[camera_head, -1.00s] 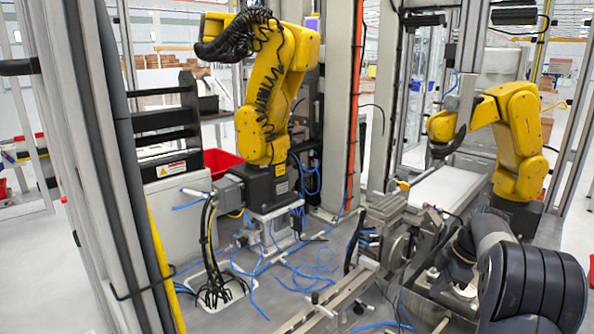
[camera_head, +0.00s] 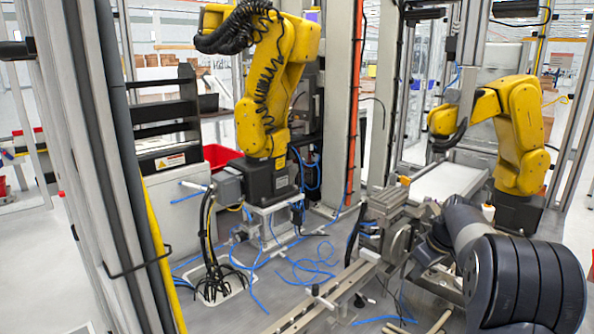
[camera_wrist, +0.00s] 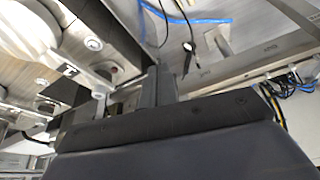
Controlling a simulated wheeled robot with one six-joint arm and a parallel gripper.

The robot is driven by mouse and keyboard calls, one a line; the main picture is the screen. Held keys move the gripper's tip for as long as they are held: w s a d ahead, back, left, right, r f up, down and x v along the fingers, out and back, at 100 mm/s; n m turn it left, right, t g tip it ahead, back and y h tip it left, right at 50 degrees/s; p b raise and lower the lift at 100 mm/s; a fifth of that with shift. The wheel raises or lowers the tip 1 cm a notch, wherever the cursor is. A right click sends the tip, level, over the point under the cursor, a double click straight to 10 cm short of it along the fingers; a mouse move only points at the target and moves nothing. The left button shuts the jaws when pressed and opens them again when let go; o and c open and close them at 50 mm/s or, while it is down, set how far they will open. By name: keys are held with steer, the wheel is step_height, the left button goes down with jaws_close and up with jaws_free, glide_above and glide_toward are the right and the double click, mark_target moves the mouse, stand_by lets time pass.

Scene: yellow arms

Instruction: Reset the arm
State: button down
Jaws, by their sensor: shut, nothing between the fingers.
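My dark grey arm (camera_head: 520,275) reaches in from the lower right of the head view, bent toward the machine fixture in the middle. The gripper end is hard to make out there among the metal parts. In the wrist view my gripper (camera_wrist: 158,88) shows as two dark fingers close together beyond the dark gripper body. It is shut and nothing shows between the fingers. Metal fixture parts (camera_wrist: 45,55) lie close at the left of the wrist view.
Two yellow robot arms stand at the left (camera_head: 270,85) and right (camera_head: 515,130). A metal vise-like fixture (camera_head: 395,225) is on a rail (camera_head: 325,295) beside my arm. Blue cables (camera_head: 300,270) lie on the grey bench. Tall posts and frames bound the cell.

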steer(key=shift+w+a+m+h, duration=0.3)
steer(key=shift+w+m, duration=0.2)
steer(key=shift+m, duration=0.35)
steer(key=shift+w+a+m+h, duration=0.25)
steer(key=shift+w+m, duration=0.25)
steer(key=shift+m, duration=0.35)
steer(key=shift+d, duration=0.1)
